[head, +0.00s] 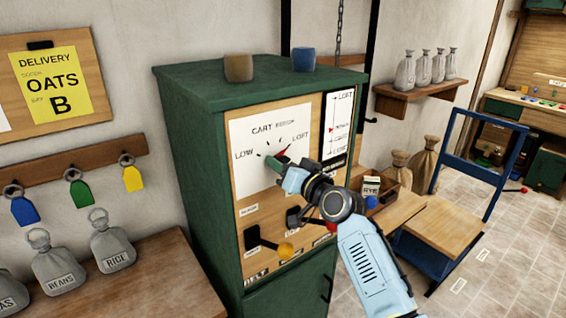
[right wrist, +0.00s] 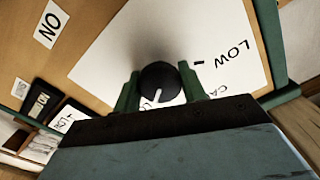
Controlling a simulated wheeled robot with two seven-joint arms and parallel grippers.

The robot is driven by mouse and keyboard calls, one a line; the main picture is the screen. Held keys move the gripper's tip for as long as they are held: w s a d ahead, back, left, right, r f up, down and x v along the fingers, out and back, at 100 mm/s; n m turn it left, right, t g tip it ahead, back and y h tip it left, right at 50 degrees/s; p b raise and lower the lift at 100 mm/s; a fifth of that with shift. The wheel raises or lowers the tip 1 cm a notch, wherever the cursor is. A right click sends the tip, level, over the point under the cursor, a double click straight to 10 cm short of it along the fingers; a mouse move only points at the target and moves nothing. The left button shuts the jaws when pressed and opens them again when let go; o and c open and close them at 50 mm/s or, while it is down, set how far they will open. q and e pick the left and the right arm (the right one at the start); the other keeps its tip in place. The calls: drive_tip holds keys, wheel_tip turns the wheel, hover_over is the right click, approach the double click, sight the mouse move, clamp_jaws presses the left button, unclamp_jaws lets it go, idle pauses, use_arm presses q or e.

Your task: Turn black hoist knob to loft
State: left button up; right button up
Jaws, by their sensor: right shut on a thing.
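The black hoist knob (right wrist: 160,82) is round with a white pointer line. It sits on a white dial card (head: 262,132) marked LOW at left and LOFT at right, on the green cabinet's wooden front. My right gripper (head: 276,164) has its green fingers on either side of the knob and is shut on it. In the right wrist view, the fingers flank the knob, and its white line slants down-left, away from the LOW word. In the head view the gripper mostly hides the knob; a red mark shows beside it, toward LOFT. My left gripper is out of view.
A tall gauge (head: 339,125) with a red marker stands right of the dial.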

drive_tip(key=shift+m, duration=0.4)
drive_tip(key=o, duration=1)
drive_tip(key=shift+c, duration=0.2)
drive_tip(key=shift+d, duration=0.1)
drive_tip(key=v, duration=1.3)
drive_tip(key=shift+s, duration=0.2)
drive_tip(key=shift+f, duration=0.1)
